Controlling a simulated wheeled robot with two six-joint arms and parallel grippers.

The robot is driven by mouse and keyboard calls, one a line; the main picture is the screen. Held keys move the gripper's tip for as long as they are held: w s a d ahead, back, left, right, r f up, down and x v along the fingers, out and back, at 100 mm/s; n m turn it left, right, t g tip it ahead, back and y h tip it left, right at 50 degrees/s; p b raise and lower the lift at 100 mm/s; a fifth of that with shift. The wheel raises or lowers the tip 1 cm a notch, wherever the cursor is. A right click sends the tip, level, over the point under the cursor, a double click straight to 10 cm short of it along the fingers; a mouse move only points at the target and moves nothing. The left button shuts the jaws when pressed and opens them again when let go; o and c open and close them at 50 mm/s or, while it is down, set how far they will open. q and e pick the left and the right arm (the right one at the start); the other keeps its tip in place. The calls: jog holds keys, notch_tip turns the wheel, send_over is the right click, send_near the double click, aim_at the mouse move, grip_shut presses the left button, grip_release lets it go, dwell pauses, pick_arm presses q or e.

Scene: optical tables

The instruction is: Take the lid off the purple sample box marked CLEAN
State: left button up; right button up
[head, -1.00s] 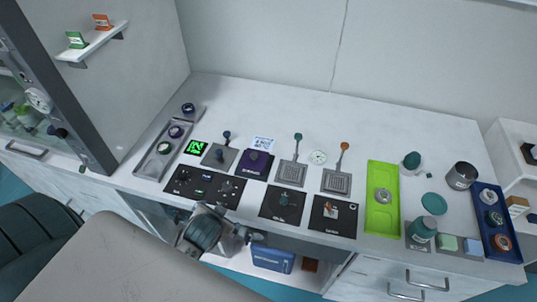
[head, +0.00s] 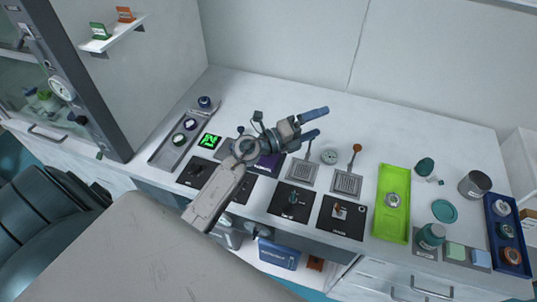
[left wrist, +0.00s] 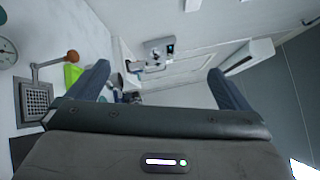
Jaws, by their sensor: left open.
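The purple sample box (head: 268,166) stands on the counter in the head view, largely hidden behind my left gripper and wrist. Its marking and lid cannot be made out now. My left gripper (head: 322,122) is open and empty, held above the counter over and past the box, its fingers pointing right. In the left wrist view the two fingers (left wrist: 160,75) are spread wide with nothing between them, and the purple box does not show. My right gripper is not in view.
Grille plates with upright handles, one orange-knobbed (head: 357,148), stand right of the box. A lime-green tray (head: 392,225) is further right. Black mats (head: 341,218) line the front, and a grey tray (head: 170,153) with round items lies left. The back counter is clear.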

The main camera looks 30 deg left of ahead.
pick_arm(q)
notch_tip(320, 180, down, 9)
jog(key=w+a+m+g+y, duration=0.2)
jog(key=m+g+y, duration=0.2)
jog(key=m+g, duration=0.4)
jog(key=s+a+f+n+g+y, duration=0.25)
jog(key=a+g+y, duration=0.5)
jog(key=a, duration=0.55)
jog(key=shift+h, duration=0.25)
jog(key=f+b, duration=0.4)
jog(key=shift+s+d+f+b, duration=0.1)
jog(key=shift+s+f+b, duration=0.15)
jog(key=shift+s+b, duration=0.1)
notch_tip(320, 180, down, 4)
jog(key=b, duration=0.3)
jog(key=shift+s+r, duration=0.15)
jog(key=shift+r, duration=0.1)
jog(key=shift+f, duration=0.95)
jog(key=c, duration=1)
